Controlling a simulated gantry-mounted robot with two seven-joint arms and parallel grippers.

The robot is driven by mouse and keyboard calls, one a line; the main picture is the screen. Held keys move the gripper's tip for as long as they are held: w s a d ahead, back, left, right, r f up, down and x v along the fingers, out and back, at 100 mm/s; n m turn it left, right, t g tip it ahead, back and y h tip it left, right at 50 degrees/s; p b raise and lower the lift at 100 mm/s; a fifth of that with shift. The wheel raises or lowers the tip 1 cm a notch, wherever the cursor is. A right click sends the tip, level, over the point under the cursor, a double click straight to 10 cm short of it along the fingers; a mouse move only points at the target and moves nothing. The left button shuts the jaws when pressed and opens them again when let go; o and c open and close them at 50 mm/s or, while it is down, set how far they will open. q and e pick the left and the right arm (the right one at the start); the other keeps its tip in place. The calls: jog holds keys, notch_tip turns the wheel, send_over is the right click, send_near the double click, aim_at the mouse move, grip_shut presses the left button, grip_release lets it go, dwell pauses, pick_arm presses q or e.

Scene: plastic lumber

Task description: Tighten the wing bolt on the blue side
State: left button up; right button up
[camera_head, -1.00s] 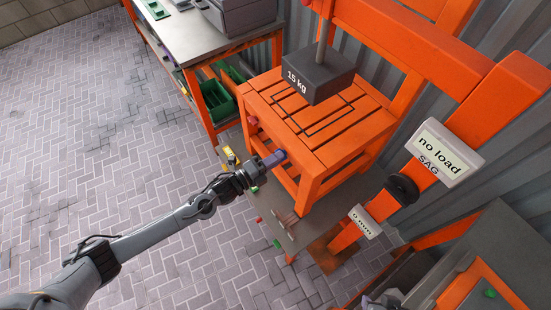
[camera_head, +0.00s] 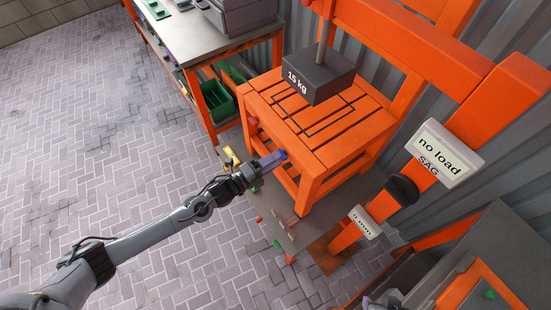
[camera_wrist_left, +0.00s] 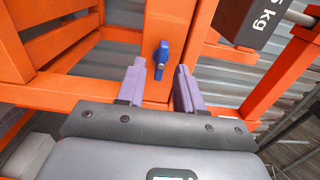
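The blue wing bolt (camera_head: 283,154) is on the side of the orange slatted bench (camera_head: 322,158). In the left wrist view the wing bolt (camera_wrist_left: 162,57) sits on an orange upright, its wing close to vertical. My left gripper (camera_head: 269,162) is in front of it. In the wrist view its two purple fingers (camera_wrist_left: 159,72) are spread apart, one on each side below the bolt, with nothing between them. A red knob (camera_head: 252,122) shows on the same bench, farther back. My right gripper is not seen.
A sign reading "no load SAG" (camera_head: 444,153) and a 0 mm plate (camera_head: 365,222) are at right. A grey worktable (camera_head: 205,40) stands behind. The paved floor at left is clear.

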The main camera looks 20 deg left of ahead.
pick_arm(q)
jog(key=v, duration=0.9)
jog(key=shift+s+a+p, duration=0.2)
jog(key=shift+s+p, duration=0.05)
jog(key=shift+p, duration=0.05)
jog(key=shift+f, duration=0.1)
